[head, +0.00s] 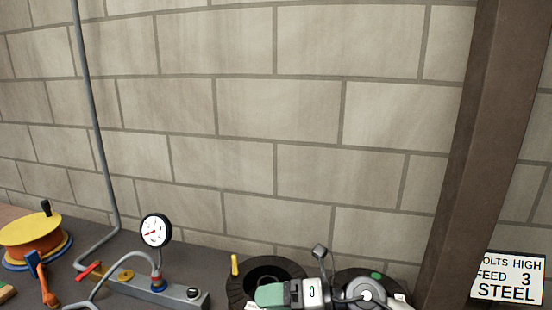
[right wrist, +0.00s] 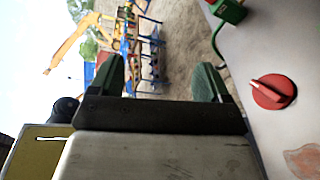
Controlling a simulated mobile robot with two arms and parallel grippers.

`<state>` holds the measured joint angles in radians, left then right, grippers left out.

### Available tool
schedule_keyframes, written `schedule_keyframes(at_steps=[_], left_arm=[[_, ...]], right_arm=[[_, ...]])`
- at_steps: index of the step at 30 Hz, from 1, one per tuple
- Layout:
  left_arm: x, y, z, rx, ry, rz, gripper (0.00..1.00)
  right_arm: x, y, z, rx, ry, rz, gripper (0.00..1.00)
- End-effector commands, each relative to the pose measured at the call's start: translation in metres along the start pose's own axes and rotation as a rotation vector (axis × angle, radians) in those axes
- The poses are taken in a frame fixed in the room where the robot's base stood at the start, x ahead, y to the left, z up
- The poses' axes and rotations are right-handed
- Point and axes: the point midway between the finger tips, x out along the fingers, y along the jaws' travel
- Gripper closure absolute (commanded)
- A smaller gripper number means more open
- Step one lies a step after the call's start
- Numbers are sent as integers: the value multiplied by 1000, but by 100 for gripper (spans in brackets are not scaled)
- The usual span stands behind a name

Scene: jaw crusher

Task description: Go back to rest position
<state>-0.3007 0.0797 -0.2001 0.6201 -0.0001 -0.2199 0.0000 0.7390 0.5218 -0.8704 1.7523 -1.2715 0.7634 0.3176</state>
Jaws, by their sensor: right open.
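My right gripper (head: 270,294) shows at the bottom of the head view, right of centre, with its green finger pads pointing left. In the right wrist view the two green fingers of this gripper (right wrist: 158,78) stand wide apart with nothing between them. A red rotary knob (right wrist: 273,91) on a grey panel (right wrist: 258,48) lies to the right of the fingers, apart from them. My left gripper is not in view.
A pressure gauge (head: 156,231) stands on a grey bar on the dark bench. A yellow and orange reel (head: 30,236) is at the left. A grey pipe (head: 92,115) runs up the block wall (head: 270,110). A brown post (head: 495,120) and a sign (head: 508,277) stand right.

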Motion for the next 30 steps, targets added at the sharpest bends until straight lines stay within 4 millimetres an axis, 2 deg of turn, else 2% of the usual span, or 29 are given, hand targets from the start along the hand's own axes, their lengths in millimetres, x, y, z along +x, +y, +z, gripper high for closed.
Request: schedule_keyframes(at_steps=[1, 3, 5, 7, 11, 14, 17, 18, 21, 24, 30], left_arm=[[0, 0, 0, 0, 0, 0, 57], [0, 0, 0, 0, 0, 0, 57], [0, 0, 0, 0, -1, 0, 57], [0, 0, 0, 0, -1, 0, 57], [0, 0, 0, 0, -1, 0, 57], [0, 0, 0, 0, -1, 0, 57], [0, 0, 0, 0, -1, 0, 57], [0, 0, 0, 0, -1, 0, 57], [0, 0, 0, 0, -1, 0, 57], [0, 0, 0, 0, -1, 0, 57], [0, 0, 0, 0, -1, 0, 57]], right_arm=[[5, 14, -4, 68, -87, 128, 22], [1, 32, 0, 175, -235, 287, 22], [-8, 41, 6, 280, -368, 404, 22], [-26, 41, 12, 418, -534, 515, 22], [-68, 18, 17, 712, -850, 646, 22], [-101, -18, 5, 965, -1091, 676, 22], [-132, -63, -24, 1233, -1321, 640, 22], [-142, -80, -41, 1341, -1406, 608, 22], [-161, -117, -89, 1595, -1582, 495, 22], [-172, -139, -135, 1793, -1696, 370, 22], [-183, -156, -212, 2083, -1821, 123, 22]])
